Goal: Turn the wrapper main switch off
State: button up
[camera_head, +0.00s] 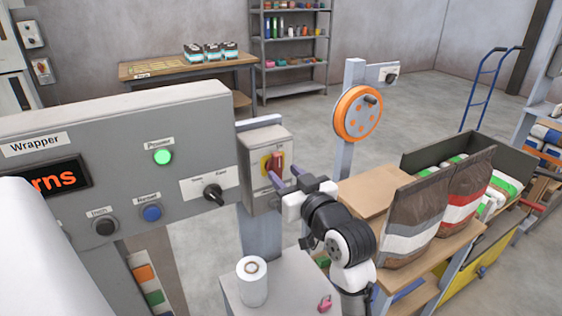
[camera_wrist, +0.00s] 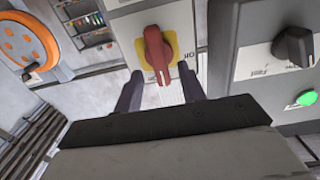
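The main switch is a red rotary handle (camera_head: 275,164) on a yellow plate, on the front of a grey box beside the Wrapper panel. In the wrist view the red handle (camera_wrist: 156,52) stands nearly along the picture's vertical, tilted slightly. Small print by the plate is too small to read surely. My gripper (camera_head: 286,176) is in front of the box.
The Wrapper panel (camera_head: 120,140) at left has a lit green lamp (camera_head: 163,157), a black selector knob (camera_head: 214,194) and two buttons. A white roll (camera_head: 252,281) stands below my arm. Brown bags (camera_head: 415,215) stand on a bench at right. An orange wheel (camera_head: 357,113) rises behind.

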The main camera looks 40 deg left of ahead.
aim_at(276, 168)
jog(key=shift+p+x, duration=0.35)
jog(key=shift+x, duration=1.1)
jog(key=shift+c, duration=0.3)
jog(key=c, duration=0.6)
jog(key=shift+o, duration=0.2)
